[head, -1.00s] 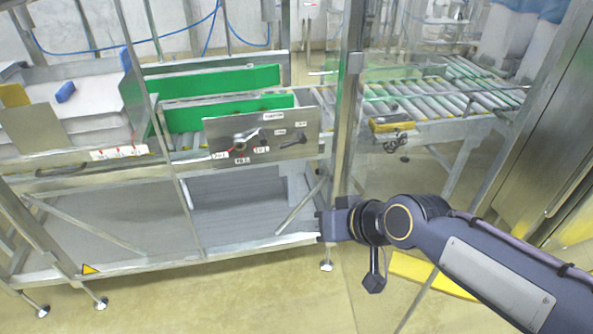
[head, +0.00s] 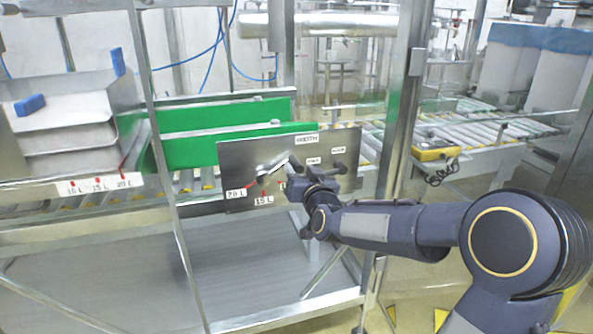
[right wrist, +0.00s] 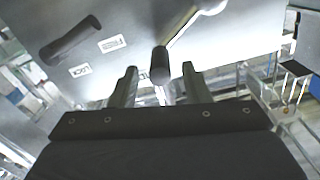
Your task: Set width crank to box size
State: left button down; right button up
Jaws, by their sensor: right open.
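The width crank (head: 268,170) is a metal crank on a steel panel (head: 232,155) headed WIDTH. Its arm points up and right. Red marks with size labels lie around it; one reads 15 L (head: 264,200), and the right one is partly hidden by my gripper. My right gripper (head: 304,168) is open at the crank's outer end. In the right wrist view, the dark round crank handle (right wrist: 160,66) stands just ahead of the gap between the two fingers (right wrist: 160,88), not gripped. My left gripper is out of view.
A dark lever (right wrist: 72,42) sits on the same panel beside the crank. Green guide boards (head: 225,118) stand behind the panel. An upright steel post (head: 403,120) stands right of the panel, close to my right arm. A roller conveyor (head: 490,130) runs behind it.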

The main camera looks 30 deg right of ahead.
jog(key=shift+x, duration=1.8)
grip_shut()
